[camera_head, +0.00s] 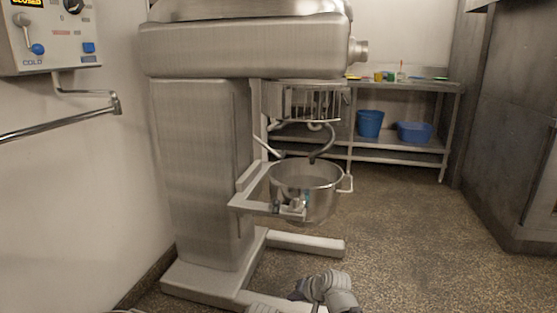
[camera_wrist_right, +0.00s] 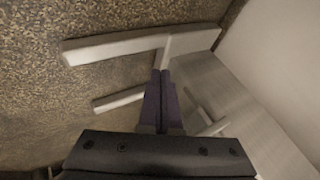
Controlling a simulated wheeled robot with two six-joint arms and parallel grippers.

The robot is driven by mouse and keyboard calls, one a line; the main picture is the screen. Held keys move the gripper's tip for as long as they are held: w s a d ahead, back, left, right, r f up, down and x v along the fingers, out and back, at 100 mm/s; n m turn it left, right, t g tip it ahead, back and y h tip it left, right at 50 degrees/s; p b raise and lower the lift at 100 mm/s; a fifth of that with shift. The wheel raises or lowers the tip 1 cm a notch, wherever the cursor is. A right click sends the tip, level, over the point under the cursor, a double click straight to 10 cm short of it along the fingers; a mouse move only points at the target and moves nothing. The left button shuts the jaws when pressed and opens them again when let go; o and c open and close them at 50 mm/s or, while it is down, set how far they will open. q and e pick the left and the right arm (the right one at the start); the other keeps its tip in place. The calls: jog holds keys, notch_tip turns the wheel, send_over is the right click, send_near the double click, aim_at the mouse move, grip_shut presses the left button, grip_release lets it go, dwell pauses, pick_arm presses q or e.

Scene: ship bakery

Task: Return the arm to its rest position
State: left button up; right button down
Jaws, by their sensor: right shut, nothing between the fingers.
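My right arm shows at the bottom centre of the head view, low in front of the mixer's base. Its gripper (camera_wrist_right: 160,76) is clearest in the right wrist view, with the two dark fingers together and nothing between them. The fingers point toward the mixer's base legs (camera_wrist_right: 115,47) and the speckled floor, and appear apart from both. My left gripper is not in view.
A large steel mixer (camera_head: 200,160) stands close ahead with a metal bowl (camera_head: 305,190). A wall rail (camera_head: 60,125) and control panel (camera_head: 55,35) are at left. A steel table (camera_head: 405,87) with blue tubs (camera_head: 370,123) stands behind. Floor at right is clear.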

jog(key=s+d+f+n+g+h, duration=0.2)
jog(key=s+d+f+g, duration=0.1)
jog(key=s+d, duration=0.4)
jog(key=s+d+f+n+g+h, duration=0.1)
jog(key=s+d+f+g+h, duration=0.15)
jog(key=s+d, duration=0.4)
jog(key=s+a+r+n+g+h+p, duration=0.1)
jog(key=s+a+r+n+p, duration=0.1)
jog(key=s+a+r+p, duration=0.3)
jog(key=s+a+r+n+h+p, duration=0.1)
jog(key=s+a+r+n+p, duration=0.2)
jog(key=a, duration=0.4)
pick_arm(q)
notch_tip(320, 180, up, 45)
jog(key=p, duration=3.7)
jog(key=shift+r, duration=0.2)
pick_arm(e)
notch_tip(320, 180, up, 38)
jog(key=m, duration=0.1)
jog(key=shift+w+d, duration=0.1)
jog(key=shift+w, duration=0.05)
